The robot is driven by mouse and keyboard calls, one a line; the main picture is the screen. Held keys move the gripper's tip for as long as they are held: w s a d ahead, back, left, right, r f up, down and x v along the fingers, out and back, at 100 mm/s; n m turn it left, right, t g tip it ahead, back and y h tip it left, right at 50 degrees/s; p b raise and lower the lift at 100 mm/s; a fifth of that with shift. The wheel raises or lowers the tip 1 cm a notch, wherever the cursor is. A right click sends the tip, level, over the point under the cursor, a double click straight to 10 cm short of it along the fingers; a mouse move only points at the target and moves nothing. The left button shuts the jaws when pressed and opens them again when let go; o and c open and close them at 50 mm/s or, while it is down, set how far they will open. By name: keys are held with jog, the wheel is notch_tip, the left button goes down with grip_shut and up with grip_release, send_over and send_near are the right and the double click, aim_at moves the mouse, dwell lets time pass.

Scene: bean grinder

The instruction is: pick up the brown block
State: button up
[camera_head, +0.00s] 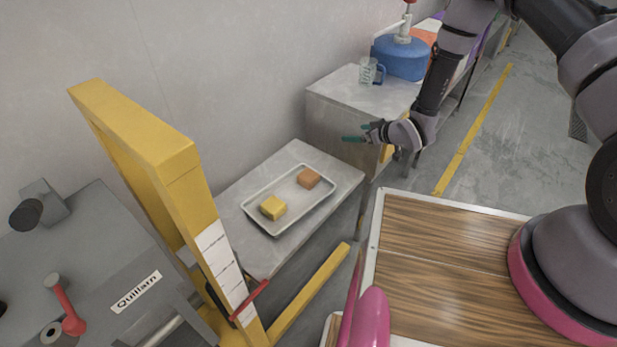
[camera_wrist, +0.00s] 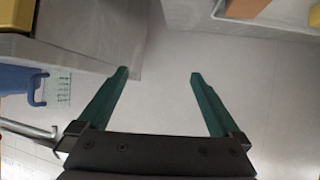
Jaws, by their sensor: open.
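The brown block (camera_head: 309,178) lies in a shallow light grey tray (camera_head: 262,230), toward the tray's far right end. My gripper (camera_head: 355,133) is up and to the right of the tray in the head view, apart from the block. Its two teal fingers are spread with nothing between them; the wrist view also shows the gap (camera_wrist: 158,75). An orange-brown shape is cut off at the top of the wrist view; I cannot tell whether it is the block.
A yellow block (camera_head: 273,207) shares the tray, on a grey table (camera_head: 340,174). A tall yellow post (camera_head: 180,190) stands in front at left. A grey counter (camera_head: 350,88) behind my gripper holds a clear measuring cup (camera_head: 368,72) and a blue container (camera_head: 402,60).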

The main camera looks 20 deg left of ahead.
aim_at(310, 176)
jog(key=s+a+f+y, duration=0.1)
jog(key=s+f, duration=0.2)
jog(key=s, duration=0.1)
jog(key=s+a+f+n+g, duration=0.1)
jog(key=s+f, duration=0.3)
jog(key=s+a+f+y, duration=0.1)
jog(key=s+f, duration=0.3)
jog(key=shift+a+f+n+g+y, duration=0.1)
jog(key=shift+a+n+g+y, duration=0.2)
jog(key=shift+a+n, duration=0.1)
jog(key=x, duration=0.4)
jog(key=shift+a+f, duration=0.2)
jog(key=shift+a, duration=0.1)
jog(key=shift+x, duration=2.95)
jog(key=shift+f, duration=0.1)
jog(key=c, duration=1.4)
jog(key=shift+o, duration=0.2)
